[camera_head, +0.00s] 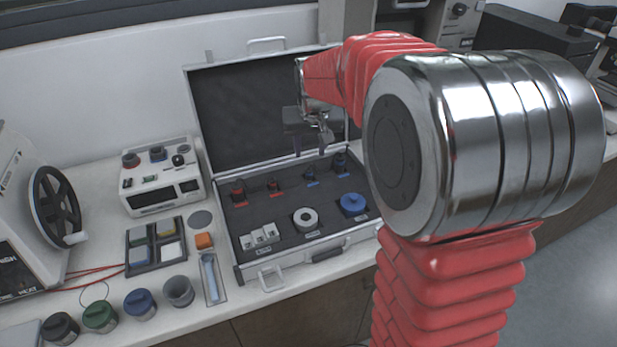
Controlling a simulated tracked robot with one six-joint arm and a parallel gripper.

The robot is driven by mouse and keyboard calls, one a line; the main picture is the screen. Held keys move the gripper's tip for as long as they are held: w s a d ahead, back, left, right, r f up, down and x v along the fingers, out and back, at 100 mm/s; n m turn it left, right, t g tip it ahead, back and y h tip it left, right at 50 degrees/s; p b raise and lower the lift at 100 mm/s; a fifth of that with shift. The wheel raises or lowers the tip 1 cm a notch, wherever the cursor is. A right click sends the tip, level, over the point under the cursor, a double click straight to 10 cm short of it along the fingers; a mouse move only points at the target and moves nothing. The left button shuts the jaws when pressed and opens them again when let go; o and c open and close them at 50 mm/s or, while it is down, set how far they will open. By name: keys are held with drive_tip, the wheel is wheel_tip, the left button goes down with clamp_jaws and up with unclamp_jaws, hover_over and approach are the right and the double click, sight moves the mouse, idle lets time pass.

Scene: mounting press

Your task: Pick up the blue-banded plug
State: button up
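Two small dark plugs with blue markings stand in the open case's foam at the right of the back row. One plug (310,174) is smaller, and the other plug (340,162) is a little larger and further right. Each has a blue label strip in front of it. Bands are too small to make out clearly. My gripper (311,146) points down above the case, over the blue plugs and apart from them. Its two fingers look spread, with nothing seen between them.
The silver case (255,276) has its lid raised behind the plugs. Two red plugs (238,192) (273,186), a white ring (305,220), white blocks (260,237) and a blue disc (353,204) share the foam. A control box (160,190) and jars stand left. My arm covers the right side.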

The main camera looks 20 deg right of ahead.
hover_over(309, 169)
drive_tip(key=s+a, duration=0.1)
drive_tip(key=s, duration=0.2)
drive_tip(key=shift+w+f, duration=0.2)
drive_tip(key=shift+f, duration=2.25)
drive_tip(key=shift+x, duration=2.65)
drive_tip(key=shift+d, duration=0.15)
clamp_jaws()
drive_tip(key=shift+r, duration=0.15)
wheel_tip(309, 169, up, 10)
